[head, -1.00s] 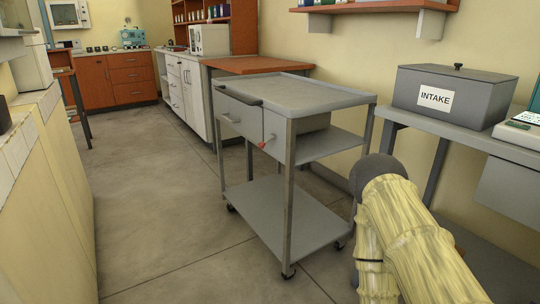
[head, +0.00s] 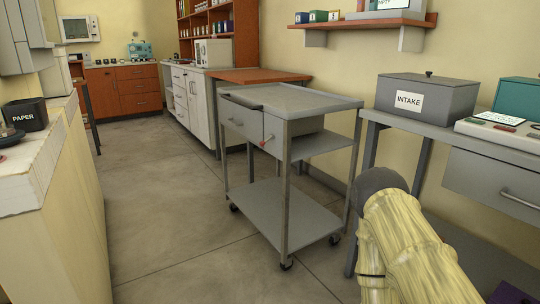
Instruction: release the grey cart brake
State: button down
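The grey cart (head: 290,98) stands upright on the floor ahead, in the middle of the head view. It has a top with a raised rim, a drawer, a middle shelf, a bottom shelf (head: 280,205) and small dark casters. A dark push handle (head: 241,101) runs along its left end. A small lever with a red tip (head: 264,143) sticks out from the panel beside the drawer; I take it for the brake. My arm, in a pale yellowish cover, shows at the lower right, to the right of the cart. My gripper is not in view.
A grey bench (head: 455,134) stands along the right wall, with a grey INTAKE box (head: 447,97) on it. A pale counter (head: 28,190) with a black PAPER bin (head: 26,115) runs along the left. The floor (head: 165,190) between counter and cart is clear.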

aim_at(262, 143)
jog(key=u, duration=0.85)
jog(key=i, duration=0.7)
jog(key=z, duration=1.05)
